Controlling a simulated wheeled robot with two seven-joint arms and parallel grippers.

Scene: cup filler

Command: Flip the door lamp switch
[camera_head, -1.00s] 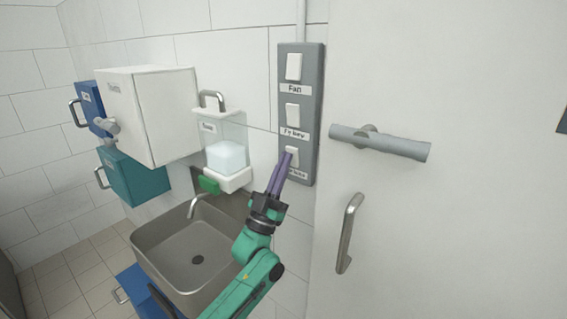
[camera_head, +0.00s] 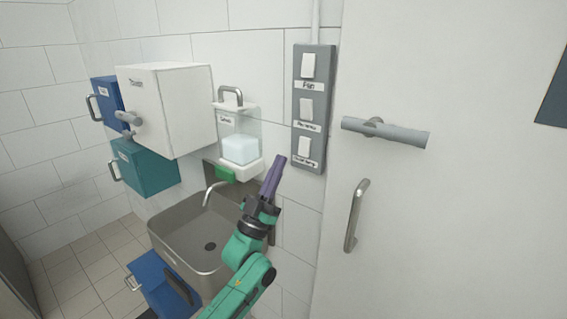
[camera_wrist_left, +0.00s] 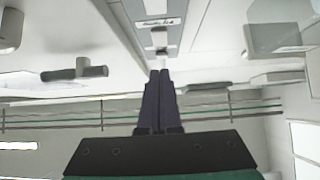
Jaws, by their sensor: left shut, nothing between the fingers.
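A grey switch panel (camera_head: 322,92) is on the white wall beside the door. It carries three white rocker switches one above another, each with a label under it. The top label reads "Fan"; the lower labels are too blurred to read surely. In the left wrist view the shut fingers (camera_wrist_left: 160,75) point toward the panel (camera_wrist_left: 167,8). My right gripper is not in view.
The white door (camera_head: 460,210) has a grey lever handle (camera_head: 400,135) and a vertical pull handle (camera_head: 353,218) right of the panel. A soap dispenser (camera_head: 240,150), sink (camera_head: 185,225) and white cabinet (camera_head: 175,105) are to the left. A blue box (camera_head: 150,280) is below.

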